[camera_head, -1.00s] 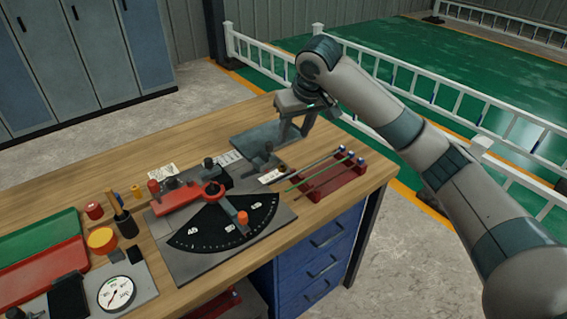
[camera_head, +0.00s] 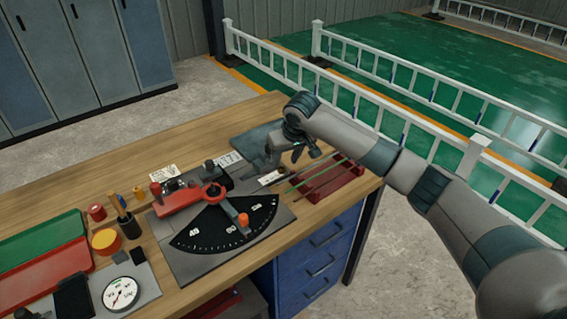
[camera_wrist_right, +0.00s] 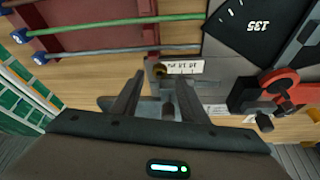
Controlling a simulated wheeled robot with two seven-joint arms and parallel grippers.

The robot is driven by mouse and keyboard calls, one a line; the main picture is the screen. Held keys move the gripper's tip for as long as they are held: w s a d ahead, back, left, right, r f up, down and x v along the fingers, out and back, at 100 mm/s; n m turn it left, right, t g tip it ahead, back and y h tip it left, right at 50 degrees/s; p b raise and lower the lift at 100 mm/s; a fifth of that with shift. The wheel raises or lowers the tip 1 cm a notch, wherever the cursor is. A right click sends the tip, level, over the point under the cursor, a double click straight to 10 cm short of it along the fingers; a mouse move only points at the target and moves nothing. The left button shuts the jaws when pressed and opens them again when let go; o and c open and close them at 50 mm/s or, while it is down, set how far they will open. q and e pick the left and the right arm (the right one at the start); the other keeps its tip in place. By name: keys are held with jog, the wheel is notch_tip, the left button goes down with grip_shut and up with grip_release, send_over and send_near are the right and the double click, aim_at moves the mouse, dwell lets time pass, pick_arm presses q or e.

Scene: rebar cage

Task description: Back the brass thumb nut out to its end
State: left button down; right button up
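The brass thumb nut (camera_wrist_right: 159,71) looks like a small dark-gold knob in the right wrist view, beside a white printed label (camera_wrist_right: 188,67). A grey post or screw (camera_wrist_right: 168,108) shows between the fingers. My right gripper (camera_wrist_right: 161,84) is open, its two fingers apart with the nut near the gap between their tips; I cannot tell whether they touch it. In the head view my right gripper (camera_head: 288,152) is over the far right part of the bench, by a grey plate (camera_head: 252,138); the nut cannot be made out there. My left gripper is not in view.
A red rack with rods (camera_head: 335,184) stands just right of the gripper. The bending plate with a black dial (camera_head: 225,228) and red lever (camera_head: 180,200) lies to the left. A gauge (camera_head: 120,293), red tray (camera_head: 45,270) and green tray (camera_head: 40,240) are further left.

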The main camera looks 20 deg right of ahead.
aim_at(282, 168)
jog(key=shift+x, duration=1.2)
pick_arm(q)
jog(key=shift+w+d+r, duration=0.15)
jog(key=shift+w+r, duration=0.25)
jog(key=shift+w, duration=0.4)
pick_arm(e)
jog(key=shift+x, duration=0.75)
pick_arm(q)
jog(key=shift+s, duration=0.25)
pick_arm(e)
grip_shut()
